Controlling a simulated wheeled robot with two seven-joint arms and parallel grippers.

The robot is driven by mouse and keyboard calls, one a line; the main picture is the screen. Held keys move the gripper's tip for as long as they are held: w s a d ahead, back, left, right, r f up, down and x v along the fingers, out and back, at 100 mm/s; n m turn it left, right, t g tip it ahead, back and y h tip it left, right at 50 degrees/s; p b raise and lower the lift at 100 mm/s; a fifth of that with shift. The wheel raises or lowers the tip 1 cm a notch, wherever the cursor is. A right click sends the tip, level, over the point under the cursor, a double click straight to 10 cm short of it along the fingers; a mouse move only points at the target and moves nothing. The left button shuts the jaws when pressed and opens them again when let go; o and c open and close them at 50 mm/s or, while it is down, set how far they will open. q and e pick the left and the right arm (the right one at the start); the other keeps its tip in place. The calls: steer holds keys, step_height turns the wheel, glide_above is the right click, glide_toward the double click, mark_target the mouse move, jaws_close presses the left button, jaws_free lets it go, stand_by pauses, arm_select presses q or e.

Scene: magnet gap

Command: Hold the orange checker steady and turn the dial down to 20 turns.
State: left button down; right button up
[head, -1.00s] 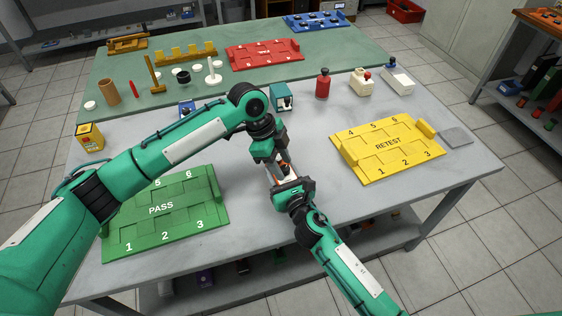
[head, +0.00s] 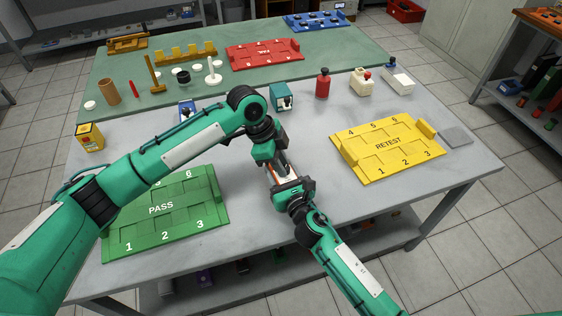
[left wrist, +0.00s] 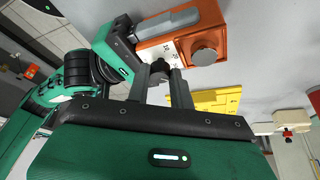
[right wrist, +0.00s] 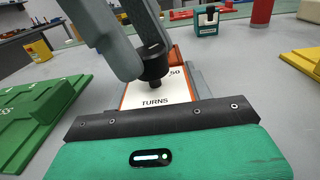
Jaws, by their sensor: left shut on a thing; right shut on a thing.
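The orange checker (left wrist: 150,52) has a white face with printed numbers and a grey round part. In the head view it is mostly hidden between my grippers. My right gripper (head: 284,181) is shut on the checker's body from the near side. My left gripper (head: 274,166) comes down from above and is shut on the dark dial (right wrist: 152,66). In the right wrist view, "TURNS" and "50" show on the checker's face (right wrist: 150,99), but the left fingers cover part of it. I cannot read the dial's setting.
The green PASS tray (head: 205,240) lies left and the yellow RETEST tray (head: 365,180) right on the grey table (head: 455,190). A teal device (head: 282,97), a red bottle (head: 322,83) and a cream device (head: 361,83) stand behind. The table between checker and RETEST tray is clear.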

arm_select(q)
steer(key=n, duration=0.1)
steer(key=n+t, duration=0.1)
steer(key=n, duration=0.1)
steer(key=n+t, duration=0.1)
steer(key=n, duration=0.1)
steer(key=shift+s, duration=0.25)
steer(key=shift+s+n+t, duration=0.1)
steer(key=shift+n+t, duration=0.5)
steer(key=shift+n, duration=1)
steer(key=shift+y, duration=0.3)
steer(key=c, duration=1.2)
jaws_free()
steer(key=v, duration=1.2)
